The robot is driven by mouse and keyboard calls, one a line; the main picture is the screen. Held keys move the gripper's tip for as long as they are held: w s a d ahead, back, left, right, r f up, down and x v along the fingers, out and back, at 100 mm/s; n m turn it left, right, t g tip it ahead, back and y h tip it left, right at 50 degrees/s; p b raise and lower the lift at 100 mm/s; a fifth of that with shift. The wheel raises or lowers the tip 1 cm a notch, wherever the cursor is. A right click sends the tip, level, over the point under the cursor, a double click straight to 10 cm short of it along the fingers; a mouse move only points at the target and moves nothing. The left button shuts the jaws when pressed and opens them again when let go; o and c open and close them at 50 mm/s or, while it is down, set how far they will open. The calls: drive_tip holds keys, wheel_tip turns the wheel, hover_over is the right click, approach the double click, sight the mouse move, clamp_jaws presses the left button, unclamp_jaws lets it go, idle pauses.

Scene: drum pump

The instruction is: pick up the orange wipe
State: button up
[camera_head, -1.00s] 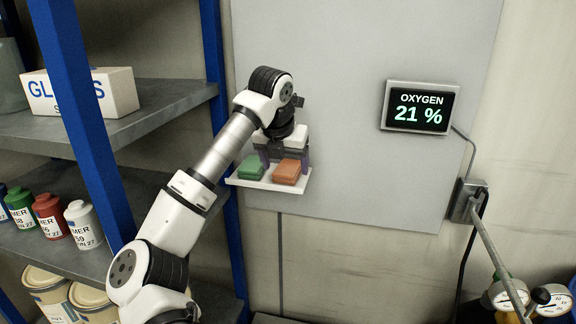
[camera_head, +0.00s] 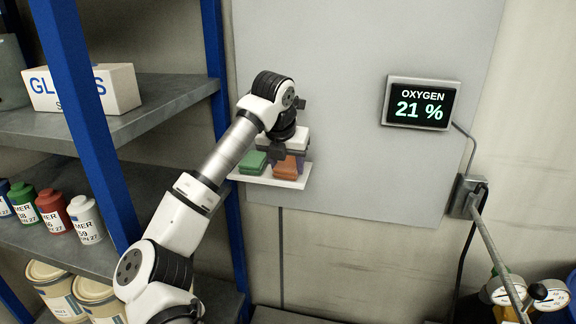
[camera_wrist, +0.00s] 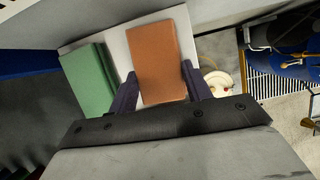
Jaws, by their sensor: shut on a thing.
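The orange wipe (camera_wrist: 157,60) lies on a small white wall shelf (camera_wrist: 115,51); in the head view the wipe (camera_head: 287,167) is partly hidden by my gripper. In the wrist view my gripper (camera_wrist: 160,88) has one dark finger on each side of the wipe's near end, shut on it. I cannot tell whether the wipe is lifted off the shelf. A green wipe (camera_wrist: 90,78) lies just left of the orange one, close to my left finger; it also shows in the head view (camera_head: 253,161).
A grey wall panel (camera_head: 350,60) stands behind the shelf. An oxygen display (camera_head: 421,104) hangs to the right. A blue rack post (camera_head: 215,100) and rack shelves with a glasses box (camera_head: 83,89) and several bottles stand left. Gauges (camera_head: 549,294) are at lower right.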

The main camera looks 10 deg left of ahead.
sight(286, 167)
drive_tip(key=shift+s+r+b, duration=0.2)
drive_tip(key=shift+r+b, duration=0.25)
drive_tip(key=shift+b, duration=0.3)
wheel_tip(286, 167, up, 6)
drive_tip(key=shift+f+b, duration=0.1)
drive_tip(key=shift+b, duration=0.85)
drive_tip(key=s+b, duration=0.8)
drive_tip(key=s, duration=1.1)
drive_tip(key=shift+s, duration=0.35)
